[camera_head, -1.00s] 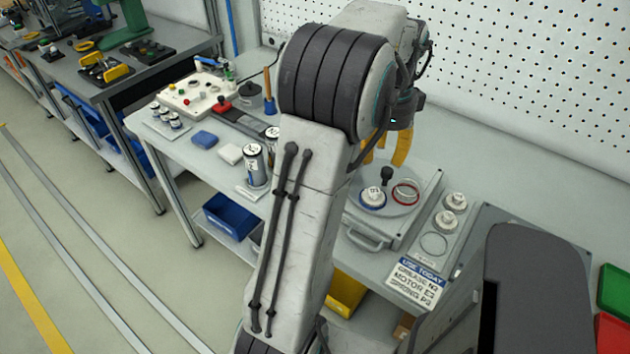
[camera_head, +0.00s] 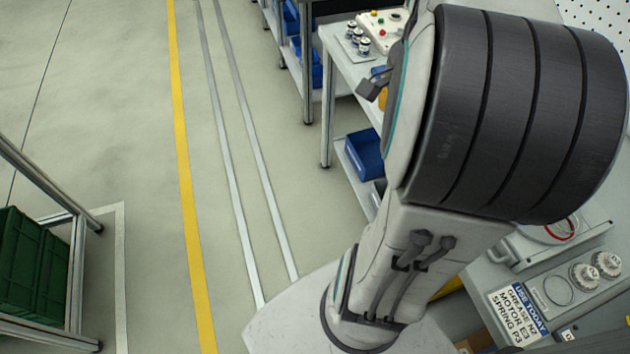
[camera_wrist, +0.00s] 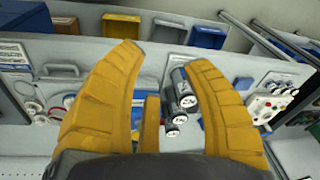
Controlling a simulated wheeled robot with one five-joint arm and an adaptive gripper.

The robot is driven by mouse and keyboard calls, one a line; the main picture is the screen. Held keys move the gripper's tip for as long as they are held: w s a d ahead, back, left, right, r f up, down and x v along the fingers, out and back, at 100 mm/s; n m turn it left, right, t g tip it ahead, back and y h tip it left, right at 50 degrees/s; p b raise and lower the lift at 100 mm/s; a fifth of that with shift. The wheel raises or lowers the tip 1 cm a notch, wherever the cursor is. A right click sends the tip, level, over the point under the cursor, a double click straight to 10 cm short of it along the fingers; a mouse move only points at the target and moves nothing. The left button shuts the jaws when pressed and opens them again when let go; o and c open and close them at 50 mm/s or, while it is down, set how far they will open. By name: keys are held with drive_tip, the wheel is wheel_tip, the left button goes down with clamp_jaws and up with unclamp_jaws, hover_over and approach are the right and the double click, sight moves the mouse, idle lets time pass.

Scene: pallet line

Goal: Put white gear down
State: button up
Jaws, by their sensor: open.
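My gripper (camera_wrist: 166,56) has its yellow fingers spread in the wrist view, with nothing held between them. Grey canisters (camera_wrist: 180,95) show beyond the gap, standing on the bench. The head view shows only a bit of yellow beside my arm; the rest of the gripper is hidden. Two white round gear-like pieces, one at the left (camera_head: 582,276) and one at the right (camera_head: 607,263), sit in a grey holder beside an empty round slot (camera_head: 558,291). A white piece there is too small to identify.
A sign (camera_head: 518,312) stands in front of the holder. A control box (camera_wrist: 270,108) with coloured buttons is on the bench. A blue bin (camera_head: 365,152) sits on the lower shelf. Green crates (camera_head: 25,262) stand at the left; the floor between is clear.

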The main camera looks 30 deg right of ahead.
drive_tip(key=s+a+f+n+t, duration=0.1)
drive_tip(key=a+n, duration=0.7)
drive_tip(key=a, duration=0.2)
drive_tip(key=s+a+f+n+t+y, duration=0.1)
drive_tip(key=a+f+n, duration=0.1)
drive_tip(key=a+n, duration=0.5)
drive_tip(key=shift+a+n, duration=0.4)
drive_tip(key=shift+a, duration=1.15)
drive_tip(key=shift+s+d, duration=0.1)
drive_tip(key=shift+d, duration=0.05)
